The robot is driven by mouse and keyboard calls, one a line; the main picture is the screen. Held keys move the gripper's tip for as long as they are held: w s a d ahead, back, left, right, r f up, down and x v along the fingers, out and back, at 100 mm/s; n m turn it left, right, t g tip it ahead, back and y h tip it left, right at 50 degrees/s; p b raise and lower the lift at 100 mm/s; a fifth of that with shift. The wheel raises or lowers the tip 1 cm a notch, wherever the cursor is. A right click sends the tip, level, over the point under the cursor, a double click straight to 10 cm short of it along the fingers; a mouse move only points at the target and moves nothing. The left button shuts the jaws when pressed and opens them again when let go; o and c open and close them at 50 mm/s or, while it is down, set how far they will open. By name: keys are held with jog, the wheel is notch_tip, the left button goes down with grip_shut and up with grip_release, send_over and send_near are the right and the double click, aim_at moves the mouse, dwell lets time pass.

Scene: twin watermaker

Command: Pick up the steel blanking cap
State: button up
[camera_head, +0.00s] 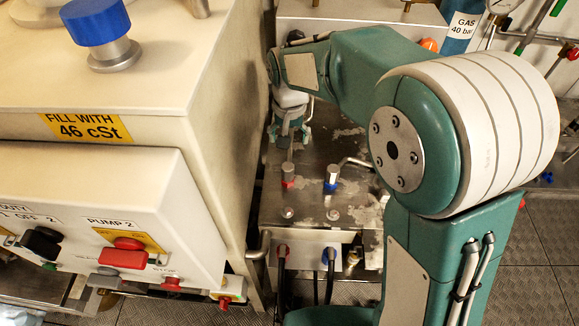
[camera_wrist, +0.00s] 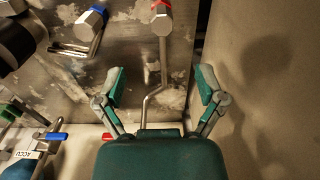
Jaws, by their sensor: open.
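Two steel hex-topped fittings stand on the worn steel plate (camera_head: 308,205). One has a blue ring (camera_head: 333,175) and one has a red ring (camera_head: 288,172). In the wrist view, the blue-ringed fitting (camera_wrist: 91,21) is at upper left and the red-ringed one (camera_wrist: 162,20) at top centre. I cannot tell which is the steel blanking cap. My gripper (camera_wrist: 161,78) is open and empty, its green-padded fingers spread. The red-ringed fitting lies beyond the fingertips, between their lines, not touched. In the head view, my gripper (camera_head: 288,135) hangs over the plate, behind the red-ringed fitting.
A cream cabinet wall (camera_head: 222,140) rises close on the left of the plate; it is on the right in the wrist view (camera_wrist: 270,90). A bent steel pipe (camera_wrist: 150,100) runs between the fingers. Hose connections (camera_head: 283,250) are on the plate's front face.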

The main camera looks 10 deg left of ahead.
aim_at(287, 166)
jog(key=f, duration=0.5)
jog(key=a+f, duration=0.1)
jog(key=f, duration=0.1)
jog(key=shift+w+f, duration=0.2)
jog(key=shift+w, duration=0.1)
jog(key=f, duration=0.4)
jog(key=shift+w+d+f, duration=0.1)
jog(key=shift+d+f, duration=0.15)
jog(key=shift+f, duration=0.15)
grip_shut()
